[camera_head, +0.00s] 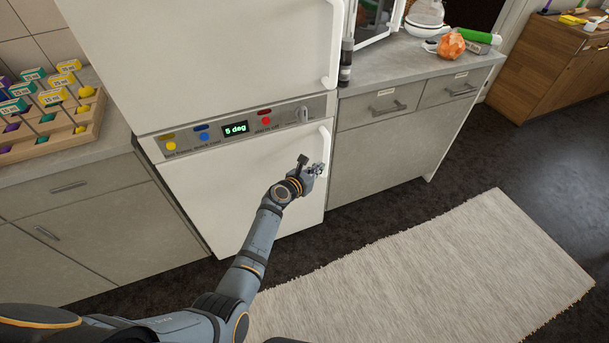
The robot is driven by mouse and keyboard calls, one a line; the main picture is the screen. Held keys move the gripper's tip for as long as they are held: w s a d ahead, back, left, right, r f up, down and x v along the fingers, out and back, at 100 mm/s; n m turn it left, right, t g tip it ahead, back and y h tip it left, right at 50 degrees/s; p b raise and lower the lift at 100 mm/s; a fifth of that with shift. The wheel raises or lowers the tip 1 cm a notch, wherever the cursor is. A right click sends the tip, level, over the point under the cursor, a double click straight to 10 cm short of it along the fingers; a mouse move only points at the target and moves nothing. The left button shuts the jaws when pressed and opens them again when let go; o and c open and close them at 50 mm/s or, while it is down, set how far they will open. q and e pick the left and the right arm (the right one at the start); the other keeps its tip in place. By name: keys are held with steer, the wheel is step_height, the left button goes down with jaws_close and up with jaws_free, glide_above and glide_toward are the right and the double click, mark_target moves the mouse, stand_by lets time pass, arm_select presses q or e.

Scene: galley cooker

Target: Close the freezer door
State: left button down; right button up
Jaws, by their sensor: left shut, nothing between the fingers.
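The fridge-freezer stands in the middle of the head view. Its white lower door (225,190) sits under the control panel (185,143) and looks flush or nearly flush with the body; a small gap cannot be ruled out. A white vertical handle (326,142) is at its upper right edge. The white upper door (210,60) looks shut, with its handle (335,45) on the right. My left gripper (316,171) is shut and empty in front of the lower door's right edge, by the lower end of the handle. Whether it touches is unclear. My right gripper is out of view.
Drawer cabinets (390,150) and a grey worktop (400,65) adjoin on the right. A wooden rack (60,135) with coloured tags stands on the left counter. A pale rug (450,265) covers the dark floor in front, which is clear.

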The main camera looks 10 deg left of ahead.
arm_select(q)
steer(key=v, duration=0.6)
steer(key=shift+s+a, duration=0.15)
steer(key=shift+s, duration=0.15)
steer(key=s+a+f+m+g+y+p, duration=0.1)
steer(key=s+a+f+m+g+p, duration=0.15)
steer(key=s+f+m, duration=0.45)
steer(key=s+a+f+m+g+y+p, duration=0.1)
steer(key=s+a+f+m+g+y, duration=0.15)
steer(key=s+f, duration=0.55)
steer(key=s+a+f+m+g+y+p, duration=0.15)
steer(key=s+a+f+m, duration=0.3)
steer(key=f, duration=0.55)
steer(key=s+a+f+m+g+p, duration=0.1)
steer(key=s+a+f+m, duration=0.2)
steer(key=s, duration=0.7)
steer(key=s+a+f+m+g+y+p, duration=0.1)
steer(key=s+a+f+m+g, duration=0.1)
steer(key=s+m, duration=0.6)
steer(key=s+a+f+m+g+p, duration=0.1)
steer(key=s+a+f+m, duration=0.3)
steer(key=s, duration=0.9)
steer(key=shift+s+a+f+m+g+y+p, duration=0.2)
steer(key=shift+s+a+m+g+y+p, duration=0.15)
steer(key=shift+m+g, duration=0.55)
steer(key=shift+t, duration=0.25)
